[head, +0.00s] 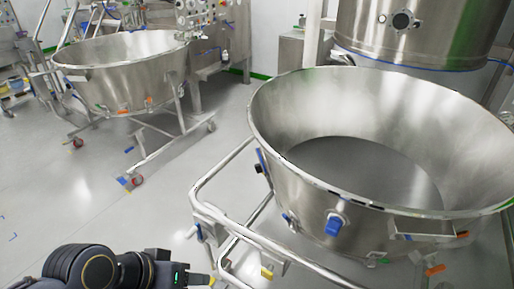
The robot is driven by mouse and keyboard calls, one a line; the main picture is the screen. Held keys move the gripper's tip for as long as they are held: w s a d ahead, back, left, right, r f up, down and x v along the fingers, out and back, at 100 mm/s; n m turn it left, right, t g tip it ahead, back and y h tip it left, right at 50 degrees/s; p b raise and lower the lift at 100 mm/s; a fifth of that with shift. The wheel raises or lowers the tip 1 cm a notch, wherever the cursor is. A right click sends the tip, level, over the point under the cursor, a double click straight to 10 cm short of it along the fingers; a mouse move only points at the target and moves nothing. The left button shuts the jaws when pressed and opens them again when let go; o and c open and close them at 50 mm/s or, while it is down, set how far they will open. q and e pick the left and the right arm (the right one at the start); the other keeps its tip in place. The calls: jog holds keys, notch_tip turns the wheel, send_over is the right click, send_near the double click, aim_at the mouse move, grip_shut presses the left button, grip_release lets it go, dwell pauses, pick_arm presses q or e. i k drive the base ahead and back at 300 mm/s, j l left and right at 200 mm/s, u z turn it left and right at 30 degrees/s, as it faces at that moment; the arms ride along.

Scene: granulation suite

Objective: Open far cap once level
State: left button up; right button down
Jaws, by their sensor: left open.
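No part is plainly recognisable as the far cap. A large open steel bowl (310,195) stands close on the right; its rim looks roughly level and its inside looks empty. A blue knob (335,224) sits on its near outer wall, and a smaller dark-and-blue fitting (259,163) is on its left side. A second steel bowl (125,75) stands farther back on the left. My left gripper (203,280) is open at the bottom edge, left of the near bowl's frame and apart from it; its tips are small and partly cut off. My right gripper is out of view.
A tubular steel frame (225,170) surrounds the near bowl's left side. The far bowl rests on a wheeled trolley (150,150). A big steel vessel (415,30) stands behind the near bowl. Grey floor (70,205) is clear at left.

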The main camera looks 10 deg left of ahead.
aim_at(260, 168)
jog(key=i+j, duration=0.1)
jog(key=j, duration=0.5)
jog(key=j+z, duration=0.1)
jog(key=j, duration=0.55)
jog(key=i+j, duration=0.25)
jog(key=j, duration=0.2)
jog(key=i+j, duration=0.25)
jog(key=j, duration=0.2)
jog(key=i+j, duration=0.25)
jog(key=j, duration=0.15)
